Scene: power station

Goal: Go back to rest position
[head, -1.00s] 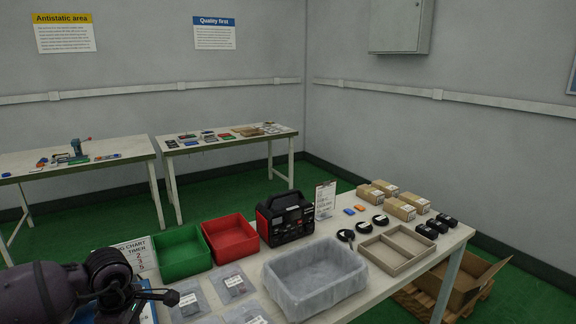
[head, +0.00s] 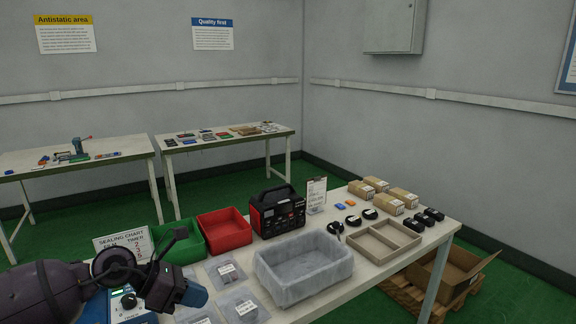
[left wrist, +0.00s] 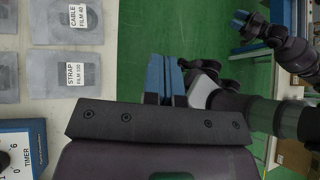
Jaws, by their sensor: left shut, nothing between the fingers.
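My left gripper (head: 196,295) reaches in from the lower left in the head view, over the near left end of the workbench (head: 333,291). In the left wrist view its blue fingers (left wrist: 166,78) are together with nothing between them, above the green floor beside the bench edge. A second gripper with blue fingertips (left wrist: 240,19), my right one, shows at the top right of the left wrist view; its finger gap is too small to tell. It is not in the head view.
A blue sealer with a dial (head: 128,301) stands close beside my left arm, near the sealing chart (head: 124,243). Bags, a green bin (head: 186,249), a red bin (head: 224,231) and a grey tub (head: 304,282) occupy the bench. Green floor is open beyond it.

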